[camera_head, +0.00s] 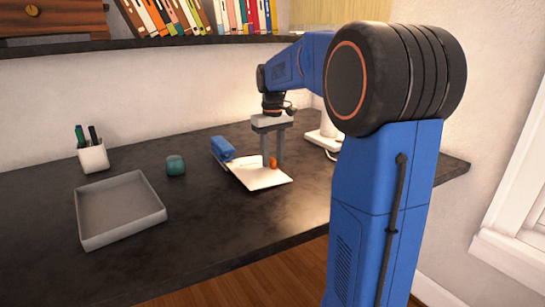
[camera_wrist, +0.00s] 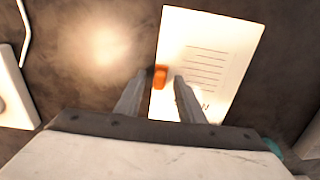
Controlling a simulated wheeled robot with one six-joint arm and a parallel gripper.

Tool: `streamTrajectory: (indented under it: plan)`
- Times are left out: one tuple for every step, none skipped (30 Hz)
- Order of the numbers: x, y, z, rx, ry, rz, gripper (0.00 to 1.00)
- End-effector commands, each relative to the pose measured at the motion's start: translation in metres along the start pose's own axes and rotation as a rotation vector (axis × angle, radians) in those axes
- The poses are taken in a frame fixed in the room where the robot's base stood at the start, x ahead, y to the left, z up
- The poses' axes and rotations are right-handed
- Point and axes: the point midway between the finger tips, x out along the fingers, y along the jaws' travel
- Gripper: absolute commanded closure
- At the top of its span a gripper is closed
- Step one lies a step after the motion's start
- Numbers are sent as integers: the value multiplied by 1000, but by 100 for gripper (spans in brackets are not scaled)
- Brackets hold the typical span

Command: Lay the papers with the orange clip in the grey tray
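The white papers (camera_head: 262,179) lie flat on the dark desk, with an orange clip (camera_head: 273,163) at one edge. In the wrist view the papers (camera_wrist: 210,58) show printed lines, and the orange clip (camera_wrist: 160,77) sits at their left edge. My gripper (camera_head: 271,166) is over the clip, pointing down. In the wrist view my gripper (camera_wrist: 161,80) is open, one finger on each side of the clip; whether either touches it I cannot tell. The grey tray (camera_head: 150,217) stands empty at the left front of the desk.
A blue object (camera_head: 222,149) is close behind the papers. A white pen cup (camera_head: 93,157) is behind the tray. A white base (camera_head: 325,140) stands right of my gripper. A bookshelf is above.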

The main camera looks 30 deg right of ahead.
Motion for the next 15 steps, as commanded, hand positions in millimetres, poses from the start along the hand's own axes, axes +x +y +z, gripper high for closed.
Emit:
streamTrajectory:
  plan:
    - [0, 0, 0, 0, 0, 0, 65]
    - [1, 0, 0, 0, 0, 0, 65]
    - [1, 0, 0, 0, 0, 0, 65]
    - [1, 0, 0, 0, 0, 0, 65]
    - [0, 0, 0, 0, 0, 0, 65]
    - [0, 0, 0, 0, 0, 0, 65]
    - [0, 0, 0, 0, 0, 0, 65]
    - [0, 0, 0, 0, 0, 0, 69]
    - [0, 0, 0, 0, 0, 0, 79]
    - [0, 0, 0, 0, 1, 0, 86]
    - [0, 0, 0, 0, 1, 0, 93]
    - [0, 0, 0, 0, 1, 0, 100]
    - [0, 0, 0, 0, 1, 0, 100]
    - [0, 0, 0, 0, 1, 0, 100]
    - [0, 0, 0, 0, 0, 0, 100]
